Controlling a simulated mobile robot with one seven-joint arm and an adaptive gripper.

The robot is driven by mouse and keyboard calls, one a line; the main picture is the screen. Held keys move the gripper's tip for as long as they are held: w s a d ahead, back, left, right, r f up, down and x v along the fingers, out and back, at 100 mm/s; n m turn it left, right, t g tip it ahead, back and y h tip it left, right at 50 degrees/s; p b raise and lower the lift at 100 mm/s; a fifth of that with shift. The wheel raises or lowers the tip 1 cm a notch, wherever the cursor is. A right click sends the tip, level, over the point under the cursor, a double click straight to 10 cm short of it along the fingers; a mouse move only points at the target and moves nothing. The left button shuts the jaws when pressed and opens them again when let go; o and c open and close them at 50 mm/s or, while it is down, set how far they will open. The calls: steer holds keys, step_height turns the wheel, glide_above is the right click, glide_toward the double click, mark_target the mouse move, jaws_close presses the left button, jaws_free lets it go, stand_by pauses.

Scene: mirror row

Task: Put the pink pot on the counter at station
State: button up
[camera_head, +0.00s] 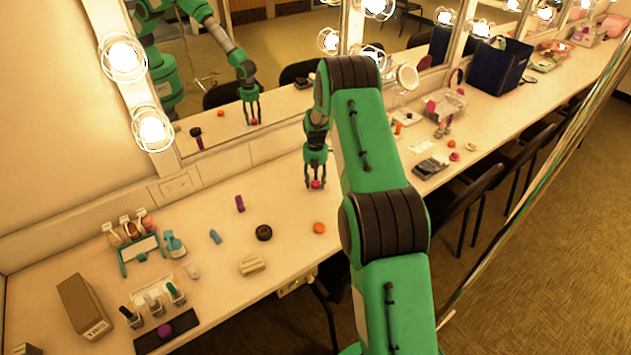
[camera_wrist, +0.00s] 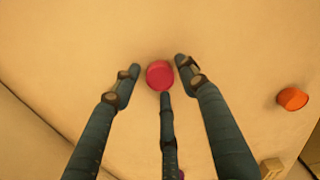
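The pink pot (camera_head: 316,184) is on the counter (camera_head: 345,205), directly below my gripper (camera_head: 315,178) in the head view. In the wrist view the pink pot (camera_wrist: 160,75) shows as a round disc between the fingertips of my gripper (camera_wrist: 158,78). The two side fingers stand apart from it with visible gaps. The third finger's tip reaches its lower edge; I cannot tell whether it touches. My gripper is open. No station label is readable in these views.
An orange pot (camera_head: 319,228) is nearby and also shows in the wrist view (camera_wrist: 292,99). A black round item (camera_head: 264,233), a purple item (camera_head: 240,204) and a pale block (camera_head: 252,265) lie to the left. A mirror (camera_head: 275,60) stands behind. Black chairs (camera_head: 480,190) line the front.

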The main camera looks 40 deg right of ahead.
stand_by(0.3)
step_height(320, 180, up, 12)
steer(key=p, duration=0.2)
steer(key=shift+r, duration=0.15)
stand_by(0.4)
stand_by(0.5)
step_height(320, 180, up, 18)
steer(key=f+m+t, duration=0.1)
steer(key=m, duration=0.4)
glide_above(315, 183)
steer(key=s+a, duration=0.4)
steer(key=a, duration=0.6)
steer(key=s+a+r+m+t, duration=0.2)
steer(key=s+a+r+m, duration=0.3)
steer(key=s+a+r, duration=0.75)
steer(key=s+a+r+m+t, duration=0.1)
steer(key=s+a+r+m, duration=0.6)
steer(key=s, duration=0.5)
steer(key=s+a+m, duration=0.2)
steer(key=s+a, duration=0.1)
steer(key=s, duration=0.5)
steer(key=s+a+m+t, duration=0.1)
steer(key=s+a+m, duration=0.2)
steer(key=s, duration=0.6)
steer(key=shift+s+t, duration=0.3)
